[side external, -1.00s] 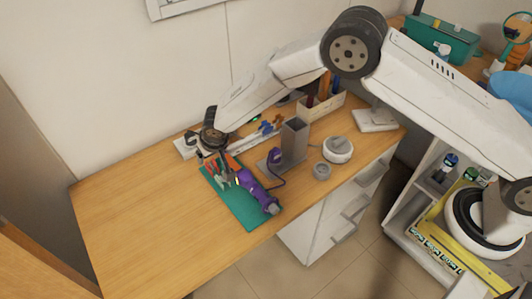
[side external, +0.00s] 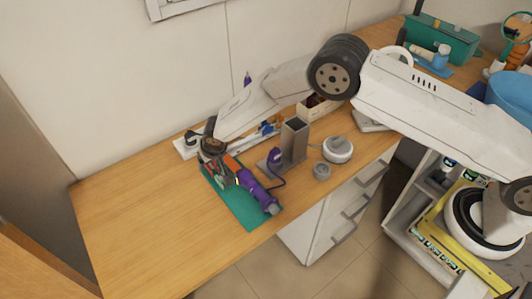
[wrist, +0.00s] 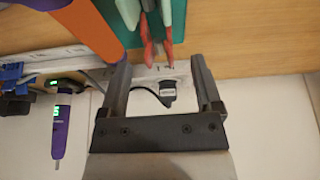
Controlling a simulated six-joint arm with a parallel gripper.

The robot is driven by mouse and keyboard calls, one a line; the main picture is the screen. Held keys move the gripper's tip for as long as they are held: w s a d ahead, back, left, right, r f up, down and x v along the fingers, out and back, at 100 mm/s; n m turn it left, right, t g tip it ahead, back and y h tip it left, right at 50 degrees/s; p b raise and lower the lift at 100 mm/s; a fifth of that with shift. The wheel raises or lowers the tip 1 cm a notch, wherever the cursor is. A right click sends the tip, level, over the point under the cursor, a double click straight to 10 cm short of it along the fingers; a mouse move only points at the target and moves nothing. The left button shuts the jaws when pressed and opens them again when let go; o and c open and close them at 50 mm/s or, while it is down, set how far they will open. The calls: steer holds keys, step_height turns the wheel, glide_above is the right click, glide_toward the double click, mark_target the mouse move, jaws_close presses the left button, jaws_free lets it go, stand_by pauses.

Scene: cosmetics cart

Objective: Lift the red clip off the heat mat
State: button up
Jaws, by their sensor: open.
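The teal heat mat (side external: 248,213) lies on the wooden desk, with a purple hair tool with an orange barrel (side external: 257,190) across it. The red clip (side external: 211,170) is at the mat's far left end in the side view, partly hidden by my gripper (side external: 212,158). In the wrist view, red prongs (wrist: 148,48) with pale, greyish-green parts beside them lie over the mat's edge (wrist: 190,22). They are just beyond my gripper's fingertips (wrist: 161,64), roughly in line with the gap. My gripper is open, with nothing held between its fingers.
The orange barrel (wrist: 92,28) is close to my left finger in the wrist view. A white power strip (wrist: 45,62) with blue plugs runs along the wall. A grey holder (side external: 294,140) and a round white pot (side external: 337,149) stand to the right. The desk's left side is clear.

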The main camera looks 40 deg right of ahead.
steer(key=shift+x, duration=1.4)
jaws_close()
